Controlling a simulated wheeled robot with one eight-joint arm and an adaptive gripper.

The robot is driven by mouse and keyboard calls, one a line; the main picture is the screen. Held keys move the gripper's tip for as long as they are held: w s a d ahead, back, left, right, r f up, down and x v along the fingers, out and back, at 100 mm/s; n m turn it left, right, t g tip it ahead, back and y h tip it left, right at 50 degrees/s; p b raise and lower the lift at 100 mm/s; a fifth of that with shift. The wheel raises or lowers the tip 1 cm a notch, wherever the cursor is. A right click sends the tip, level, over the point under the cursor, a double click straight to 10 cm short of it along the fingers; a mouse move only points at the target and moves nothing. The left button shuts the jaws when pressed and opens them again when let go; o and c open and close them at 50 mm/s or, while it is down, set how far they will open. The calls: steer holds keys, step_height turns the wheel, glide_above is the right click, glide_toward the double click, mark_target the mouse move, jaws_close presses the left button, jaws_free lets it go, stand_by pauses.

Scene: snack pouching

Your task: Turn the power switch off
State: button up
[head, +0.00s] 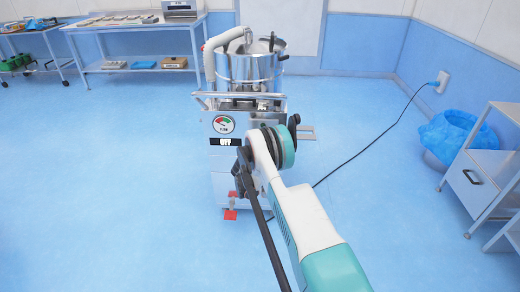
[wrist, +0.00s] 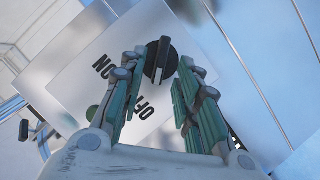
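The power switch is a round black knob (wrist: 160,62) with a raised bar, on a pale panel printed ON and OFF. In the wrist view the bar runs nearly up and down; which word it points to I cannot tell. My gripper (wrist: 164,62) is open, its two green fingers apart on either side of the knob's bar. Whether they touch it is unclear. In the head view my gripper (head: 243,160) is at the front of the machine (head: 225,188), and the arm hides the knob.
A steel pot (head: 240,65) tops the machine, with a gauge (head: 223,124) on its front. A black cable (head: 370,145) runs to a wall socket. A blue-lined bin (head: 447,133) and a steel cabinet (head: 478,180) stand at right. The floor at left is clear.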

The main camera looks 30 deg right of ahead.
steer(key=v, duration=1.1)
